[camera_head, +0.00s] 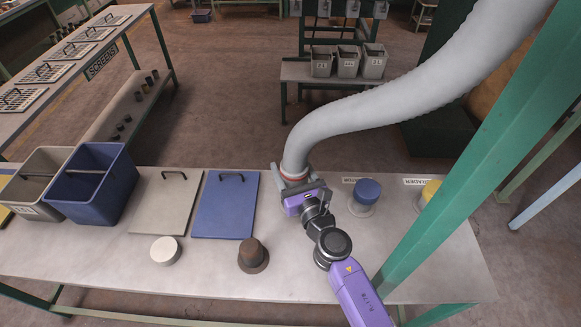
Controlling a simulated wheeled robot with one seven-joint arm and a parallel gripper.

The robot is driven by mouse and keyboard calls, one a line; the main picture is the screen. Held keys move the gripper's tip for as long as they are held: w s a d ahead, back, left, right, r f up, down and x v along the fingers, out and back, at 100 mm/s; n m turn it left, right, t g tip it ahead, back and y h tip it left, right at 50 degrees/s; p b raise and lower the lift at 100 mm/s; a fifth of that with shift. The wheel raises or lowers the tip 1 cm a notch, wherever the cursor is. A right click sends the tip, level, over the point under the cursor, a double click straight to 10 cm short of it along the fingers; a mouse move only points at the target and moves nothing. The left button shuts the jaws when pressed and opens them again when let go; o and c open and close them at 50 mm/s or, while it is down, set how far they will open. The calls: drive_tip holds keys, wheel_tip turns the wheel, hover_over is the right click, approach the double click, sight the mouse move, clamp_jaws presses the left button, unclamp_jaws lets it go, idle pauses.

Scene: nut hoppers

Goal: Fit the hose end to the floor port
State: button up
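The thick grey hose (375,108) comes down from the upper right. Its end (294,171), with a reddish ring, is at the bench's back edge. My gripper (293,180) has its fingers on either side of the hose end and appears shut on it; the contact is partly hidden. A round port with a blue top (367,190) stands on the bench to the right of my gripper, apart from the hose end. The small label (361,181) behind it is too small to read surely. A second port with a yellow top (430,192) stands by the "GRADER" label (417,182).
A green post (478,160) partly hides the yellow-topped port. A blue panel (226,207), grey panel (166,203), brown hat-shaped object (253,257), white round piece (165,251) and blue bin (95,185) are on the bench (320,272) to the left.

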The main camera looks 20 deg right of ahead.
drive_tip(key=shift+f, duration=0.25)
drive_tip(key=o, duration=1.7)
drive_tip(key=shift+s+a, duration=0.1)
drive_tip(key=shift+s, duration=3.8)
